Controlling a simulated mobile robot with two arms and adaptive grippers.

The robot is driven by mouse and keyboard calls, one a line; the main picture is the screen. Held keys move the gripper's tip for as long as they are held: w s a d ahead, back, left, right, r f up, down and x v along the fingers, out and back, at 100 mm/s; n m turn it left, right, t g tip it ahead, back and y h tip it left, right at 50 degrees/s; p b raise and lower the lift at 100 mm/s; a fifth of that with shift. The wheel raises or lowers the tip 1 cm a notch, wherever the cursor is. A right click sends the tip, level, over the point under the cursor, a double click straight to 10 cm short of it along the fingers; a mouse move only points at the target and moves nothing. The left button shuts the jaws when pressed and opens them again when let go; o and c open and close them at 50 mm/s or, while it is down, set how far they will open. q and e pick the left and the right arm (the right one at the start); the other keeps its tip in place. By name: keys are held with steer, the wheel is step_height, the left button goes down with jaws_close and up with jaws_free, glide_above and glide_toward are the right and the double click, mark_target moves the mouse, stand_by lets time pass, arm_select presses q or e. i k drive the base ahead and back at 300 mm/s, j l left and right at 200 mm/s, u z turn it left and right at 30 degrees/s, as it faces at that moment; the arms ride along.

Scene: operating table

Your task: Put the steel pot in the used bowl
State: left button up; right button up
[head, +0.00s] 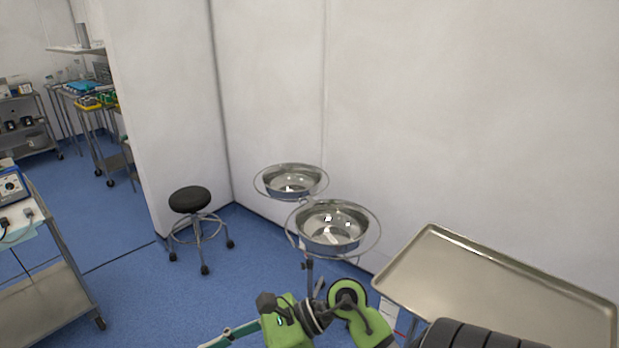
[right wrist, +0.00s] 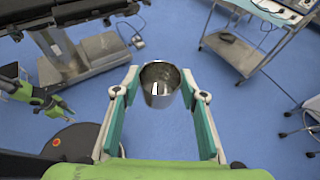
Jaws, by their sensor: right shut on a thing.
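The steel pot (right wrist: 160,92) is a shiny open cup held between the teal fingers of my right gripper (right wrist: 160,80), over the blue floor in the right wrist view. In the head view my right gripper (head: 228,336) shows partly at the bottom edge, and the pot is out of sight. Two steel bowls sit in ring stands by the wall: a nearer bowl (head: 332,240) and a farther bowl (head: 290,190). I cannot tell which is the used bowl. My right gripper is left of and in front of them. My left gripper (right wrist: 55,104) shows small in the right wrist view; its jaws are unclear.
A steel tray table (head: 500,285) stands right of the bowls. A black stool (head: 190,200) stands to their left, and a cart (head: 50,300) is at the far left. The white wall is close behind the bowls. Blue floor is clear between stool and cart.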

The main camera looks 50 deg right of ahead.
mark_target(324, 230)
steer(key=i+z, duration=0.3)
steer(key=i, duration=0.15)
steer(key=i+z, duration=0.25)
steer(key=i, duration=0.2)
steer(key=i+j+z, duration=0.15)
steer(key=i+z, duration=0.15)
steer(key=i, duration=0.15)
steer(key=i+j+z, duration=0.25)
steer(key=i, duration=0.15)
steer(key=i+l+z, duration=0.15)
steer(key=i+z, duration=0.75)
steer(key=i+j+z, duration=0.1)
steer(key=i+z, duration=0.35)
steer(key=z, duration=1.15)
